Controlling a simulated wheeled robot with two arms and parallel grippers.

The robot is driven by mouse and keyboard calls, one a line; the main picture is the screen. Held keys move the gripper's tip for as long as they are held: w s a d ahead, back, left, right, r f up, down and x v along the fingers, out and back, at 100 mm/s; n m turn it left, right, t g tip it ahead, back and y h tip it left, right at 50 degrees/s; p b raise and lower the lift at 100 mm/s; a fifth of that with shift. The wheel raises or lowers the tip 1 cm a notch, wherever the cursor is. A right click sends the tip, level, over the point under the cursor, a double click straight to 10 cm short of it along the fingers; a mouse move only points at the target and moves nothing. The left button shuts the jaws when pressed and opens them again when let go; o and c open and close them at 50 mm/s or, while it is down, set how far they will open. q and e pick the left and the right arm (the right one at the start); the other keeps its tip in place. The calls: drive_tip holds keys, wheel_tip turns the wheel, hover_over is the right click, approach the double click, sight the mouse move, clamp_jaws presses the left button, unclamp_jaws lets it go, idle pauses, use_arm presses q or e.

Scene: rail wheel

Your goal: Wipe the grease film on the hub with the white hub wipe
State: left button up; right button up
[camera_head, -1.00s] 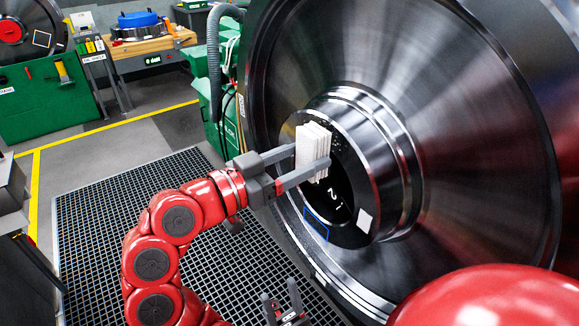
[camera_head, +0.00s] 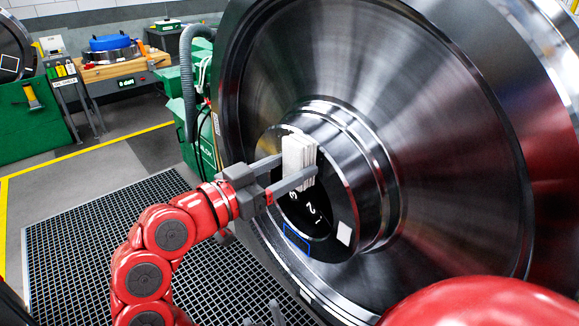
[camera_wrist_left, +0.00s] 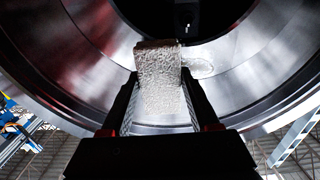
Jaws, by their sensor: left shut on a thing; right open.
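The white hub wipe (camera_head: 297,160), a folded ribbed pad, is held upright between the fingers of my left gripper (camera_head: 292,172). The wipe is in front of the hub (camera_head: 345,165) of the big steel wheel, over the upper part of its dark end face. I cannot tell whether it touches. In the left wrist view the wipe (camera_wrist_left: 162,80) stands between the fingers, beside a pale, glossy patch (camera_wrist_left: 202,66) on the metal that may be the grease film. In the head view I cannot make out the film. My right gripper (camera_head: 264,316) is partly cut off at the bottom edge, open and empty.
The hub face carries white digits, a blue outlined square (camera_head: 297,240) and a white square (camera_head: 344,233). The wheel disc (camera_head: 440,130) fills the right side. A green machine with a grey hose (camera_head: 188,80) stands behind it. The grid floor (camera_head: 110,240) is open at left.

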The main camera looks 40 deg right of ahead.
use_arm(q)
drive_tip(key=shift+d+b, duration=0.35)
drive_tip(key=shift+d, duration=0.55)
drive_tip(key=shift+w, duration=0.1)
